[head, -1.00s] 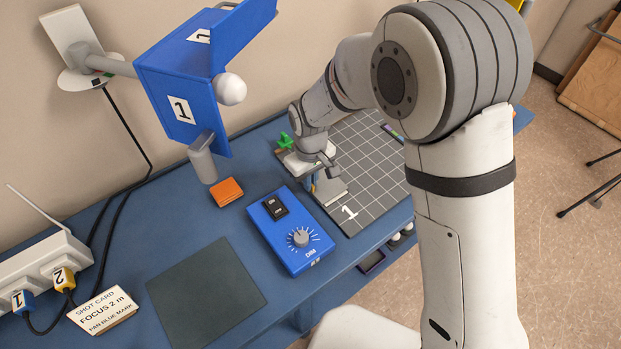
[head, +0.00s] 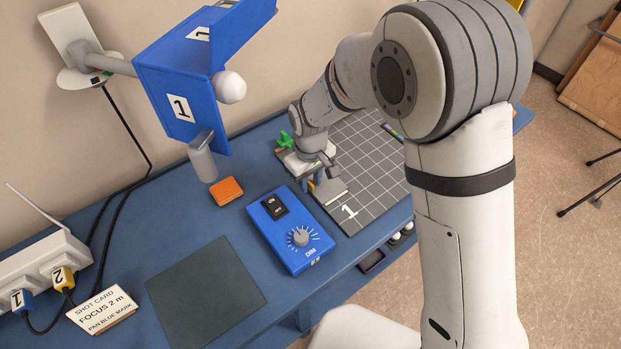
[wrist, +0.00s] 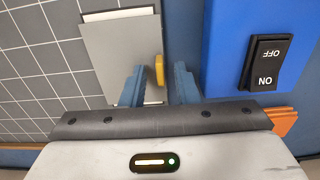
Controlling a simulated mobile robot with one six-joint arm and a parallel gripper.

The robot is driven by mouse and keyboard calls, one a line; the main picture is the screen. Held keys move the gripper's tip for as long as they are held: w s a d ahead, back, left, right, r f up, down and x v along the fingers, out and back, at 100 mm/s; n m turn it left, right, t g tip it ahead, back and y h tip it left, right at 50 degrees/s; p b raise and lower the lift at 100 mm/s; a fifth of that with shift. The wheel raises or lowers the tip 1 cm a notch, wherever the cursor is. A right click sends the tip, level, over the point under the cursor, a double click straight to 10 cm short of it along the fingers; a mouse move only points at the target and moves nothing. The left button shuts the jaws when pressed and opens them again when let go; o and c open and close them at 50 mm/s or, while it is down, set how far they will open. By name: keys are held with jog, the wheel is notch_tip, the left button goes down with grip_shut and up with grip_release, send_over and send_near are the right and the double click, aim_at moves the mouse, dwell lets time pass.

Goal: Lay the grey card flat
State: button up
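The grey card (wrist: 122,52) lies or leans over the gridded mat in the wrist view, with a white strip at its far edge; I cannot tell its exact tilt. It shows partly in the head view (head: 334,191), under my gripper. A yellow tab (wrist: 159,69) stands at its right edge. My gripper (wrist: 158,84) is open, with one blue finger over the card and the other past its edge, over the blue table. The tab lies between and ahead of the fingers, with gaps showing. In the head view my wrist hides part of the card.
A blue dimmer box (head: 290,230) with a switch and knob stands close beside the gripper. An orange block (head: 227,191) lies to its left. The gridded mat (head: 372,165) is mostly clear. A green figure (head: 285,140) stands behind my wrist. A dark pad (head: 206,294) is bare.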

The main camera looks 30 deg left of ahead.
jog(key=shift+r+p, duration=2.1)
jog(key=shift+r, duration=1.45)
notch_tip(320, 180, up, 8)
jog(key=b, duration=0.1)
jog(key=shift+f, duration=0.1)
